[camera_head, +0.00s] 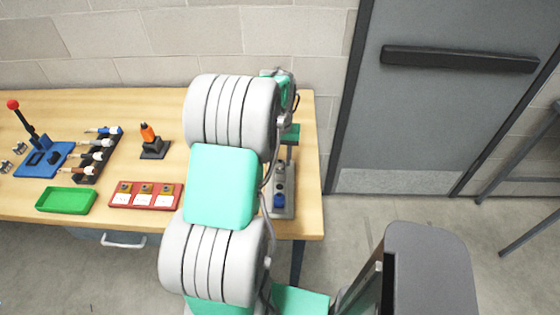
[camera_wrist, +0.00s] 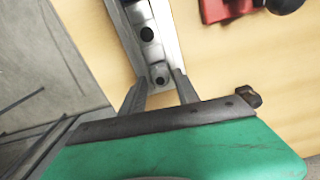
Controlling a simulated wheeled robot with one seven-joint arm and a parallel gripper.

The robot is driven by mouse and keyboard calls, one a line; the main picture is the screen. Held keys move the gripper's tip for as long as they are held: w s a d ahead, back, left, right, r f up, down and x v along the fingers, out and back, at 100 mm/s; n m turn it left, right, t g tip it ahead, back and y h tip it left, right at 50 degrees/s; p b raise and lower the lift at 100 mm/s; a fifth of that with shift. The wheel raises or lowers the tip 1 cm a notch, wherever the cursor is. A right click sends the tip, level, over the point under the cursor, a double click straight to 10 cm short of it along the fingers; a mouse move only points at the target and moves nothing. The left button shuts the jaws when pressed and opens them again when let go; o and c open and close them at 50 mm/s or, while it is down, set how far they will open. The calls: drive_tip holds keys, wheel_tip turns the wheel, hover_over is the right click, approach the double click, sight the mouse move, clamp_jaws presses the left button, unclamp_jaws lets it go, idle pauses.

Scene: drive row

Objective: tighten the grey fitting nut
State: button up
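A grey fixture (camera_head: 287,208) stands at the right end of the bench, with grey fittings and a blue part (camera_head: 279,201) at its near end. My arm hides part of it in the head view. In the wrist view a grey strip (camera_wrist: 160,81) with light grey block-like parts and dark round holes (camera_wrist: 147,34) runs up from between my fingers. I cannot tell which part is the grey fitting nut. My gripper (camera_wrist: 160,78) has its two fingers apart, with the strip's near end showing between them; contact cannot be told.
A red block (camera_wrist: 222,9) with a dark round knob is at the wrist view's top right. On the bench are a red tray (camera_head: 146,205), a green tray (camera_head: 66,200), an orange-and-black tool (camera_head: 150,140) and a blue lever stand (camera_head: 45,158). The bench's right edge is close to the fixture.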

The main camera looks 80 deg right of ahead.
sight(280, 161)
drive_tip(key=c, duration=0.6)
drive_tip(key=m, duration=0.4)
drive_tip(key=shift+m, duration=0.4)
drive_tip(key=m, duration=1.6)
drive_tip(key=o, duration=0.5)
drive_tip(key=shift+m, duration=0.4)
drive_tip(key=o, duration=1.3)
drive_tip(key=shift+r+p, duration=2.35)
drive_tip(key=shift+r, duration=1.15)
